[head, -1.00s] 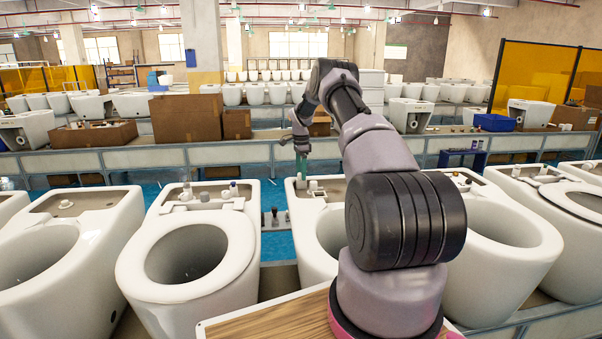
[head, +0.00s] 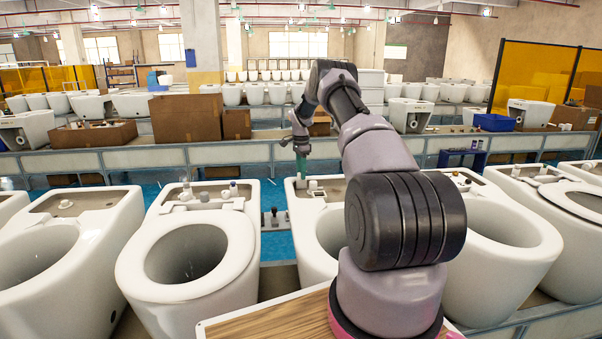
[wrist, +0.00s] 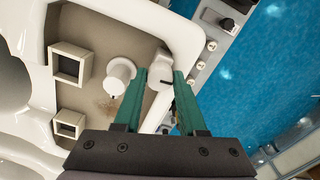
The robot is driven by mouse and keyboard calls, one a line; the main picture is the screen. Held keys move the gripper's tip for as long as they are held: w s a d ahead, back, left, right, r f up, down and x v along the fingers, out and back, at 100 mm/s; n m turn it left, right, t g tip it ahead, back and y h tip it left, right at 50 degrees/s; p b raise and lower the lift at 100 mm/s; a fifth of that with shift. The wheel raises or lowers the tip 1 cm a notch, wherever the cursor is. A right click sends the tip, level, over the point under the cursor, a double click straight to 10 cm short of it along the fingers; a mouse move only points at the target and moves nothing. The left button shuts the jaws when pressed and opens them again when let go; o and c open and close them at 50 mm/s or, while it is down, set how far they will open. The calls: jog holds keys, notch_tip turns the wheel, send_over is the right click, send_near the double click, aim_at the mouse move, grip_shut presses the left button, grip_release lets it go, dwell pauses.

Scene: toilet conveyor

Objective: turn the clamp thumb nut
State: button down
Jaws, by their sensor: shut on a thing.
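My gripper (wrist: 159,77) has two green fingers, pointing down at the back rim of a white toilet bowl. They are shut on a small white, rounded part (wrist: 160,67), which I take to be the clamp thumb nut; a small dark piece shows on its near side. The fingers stand on either side of it, and its lower part is hidden. In the head view my gripper (head: 301,174) is at the back left corner of the middle toilet (head: 309,248). The nut cannot be made out there.
A white round post (wrist: 121,74) stands close left of the fingers. Two square white sockets (wrist: 71,64) sit in the beige recess. Other toilets (head: 190,245) line the conveyor on both sides. A blue floor strip lies beyond the rim.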

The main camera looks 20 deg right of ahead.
jog(key=n, duration=1)
jog(key=shift+n, duration=0.3)
jog(key=n, duration=0.5)
jog(key=shift+d+n, duration=0.1)
jog(key=shift+n, duration=2.4)
jog(key=shift+c, duration=2.4)
grip_release()
jog(key=shift+r, duration=0.1)
